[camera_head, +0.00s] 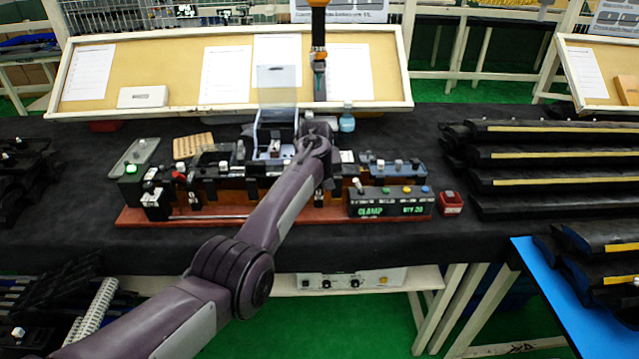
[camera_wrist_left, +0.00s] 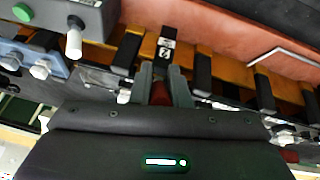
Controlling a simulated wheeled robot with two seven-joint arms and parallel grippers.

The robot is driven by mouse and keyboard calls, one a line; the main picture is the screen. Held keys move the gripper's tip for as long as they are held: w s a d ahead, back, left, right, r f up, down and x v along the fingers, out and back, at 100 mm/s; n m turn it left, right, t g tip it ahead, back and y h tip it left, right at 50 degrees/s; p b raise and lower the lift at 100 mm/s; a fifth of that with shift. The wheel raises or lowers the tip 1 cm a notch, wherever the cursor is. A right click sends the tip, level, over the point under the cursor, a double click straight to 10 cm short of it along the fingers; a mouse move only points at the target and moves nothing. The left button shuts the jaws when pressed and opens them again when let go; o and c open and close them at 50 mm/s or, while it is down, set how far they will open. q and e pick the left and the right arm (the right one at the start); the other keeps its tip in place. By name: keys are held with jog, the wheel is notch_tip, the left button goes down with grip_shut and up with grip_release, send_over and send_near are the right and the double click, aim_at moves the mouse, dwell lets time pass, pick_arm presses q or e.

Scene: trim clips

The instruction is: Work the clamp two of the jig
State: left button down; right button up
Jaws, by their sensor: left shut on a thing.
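The jig is a long block on a reddish-brown base (camera_head: 290,217), with several black clamps along its front. In the left wrist view, a black clamp (camera_wrist_left: 166,50) with a white marked label stands just beyond my left gripper (camera_wrist_left: 163,88). The fingers are shut on a red clamp handle (camera_wrist_left: 160,95), which shows between them. In the head view, my left arm reaches across the jig's middle and hides the fingers and that clamp. Another clamp lever with a red tip (camera_head: 178,176) shows at the jig's left. My right gripper is not in view.
A control box (camera_head: 390,202) with a lit "CLAMP" display stands at the front right, beside a red box (camera_head: 450,203). An orange-black tool (camera_head: 319,50) hangs behind the jig near a blue bottle (camera_head: 347,121). Black trim parts (camera_head: 550,157) are stacked at right.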

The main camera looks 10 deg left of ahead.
pick_arm(q)
jog(key=shift+w+r+g, duration=0.1)
jog(key=shift+r+g, duration=0.05)
jog(key=shift+g, duration=0.25)
dwell(0.3)
jog(key=c, duration=1.4)
grip_release()
jog(key=shift+w, duration=0.1)
jog(key=shift+r, duration=0.45)
jog(key=shift+b+v, duration=0.7)
jog(key=shift+v, duration=2.75)
jog(key=shift+a, duration=0.15)
jog(key=shift+f, duration=0.1)
